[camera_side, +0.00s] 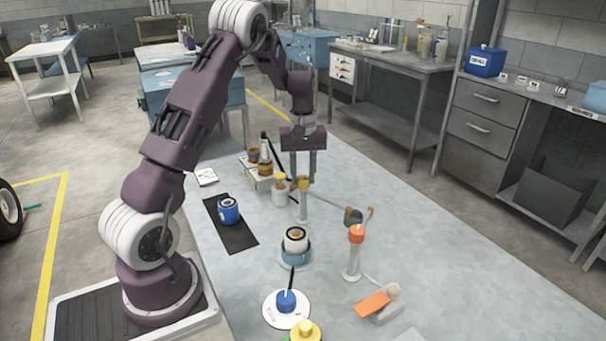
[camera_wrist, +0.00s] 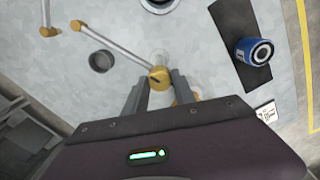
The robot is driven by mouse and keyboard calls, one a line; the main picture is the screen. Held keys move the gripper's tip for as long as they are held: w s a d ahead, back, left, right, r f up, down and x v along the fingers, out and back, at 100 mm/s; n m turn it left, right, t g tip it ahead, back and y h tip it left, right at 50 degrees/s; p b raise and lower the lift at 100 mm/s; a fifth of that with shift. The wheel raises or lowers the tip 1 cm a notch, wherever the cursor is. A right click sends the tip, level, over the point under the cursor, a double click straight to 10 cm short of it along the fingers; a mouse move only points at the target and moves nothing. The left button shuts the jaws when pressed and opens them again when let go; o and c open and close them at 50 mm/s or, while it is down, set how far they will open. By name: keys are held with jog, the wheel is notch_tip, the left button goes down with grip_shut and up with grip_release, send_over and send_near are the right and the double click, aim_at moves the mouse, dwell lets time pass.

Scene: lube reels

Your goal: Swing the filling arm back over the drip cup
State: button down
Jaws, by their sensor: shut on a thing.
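The filling arm is a thin grey rod (camera_side: 333,201) with a yellow knob at its near end, on a pale upright post (camera_side: 303,207). My gripper (camera_side: 303,181) points down and is shut on that yellow knob (camera_wrist: 160,77). In the wrist view the rod (camera_wrist: 118,48) runs up and left to a yellow tip (camera_wrist: 77,25). The drip cup seems to be the dark grey round cup (camera_wrist: 102,62); it also shows in the side view (camera_side: 353,216). In the wrist view the rod passes beside the cup, and the yellow tip lies beyond it.
A white-and-black reel (camera_side: 295,239) sits on a blue base in front of the post. A blue reel (camera_side: 228,210) lies on a black mat (camera_side: 238,238). An orange-capped post (camera_side: 355,236) stands to the right. Bottles (camera_side: 280,190) stand close left of my gripper. The table's right side is clear.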

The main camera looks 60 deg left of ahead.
jog(key=n, duration=0.6)
jog(key=shift+n, duration=0.4)
dwell(0.4)
jog(key=c, duration=1)
grip_release()
jog(key=shift+c, duration=0.2)
notch_tip(320, 180, up, 7)
jog(key=shift+r, duration=0.1)
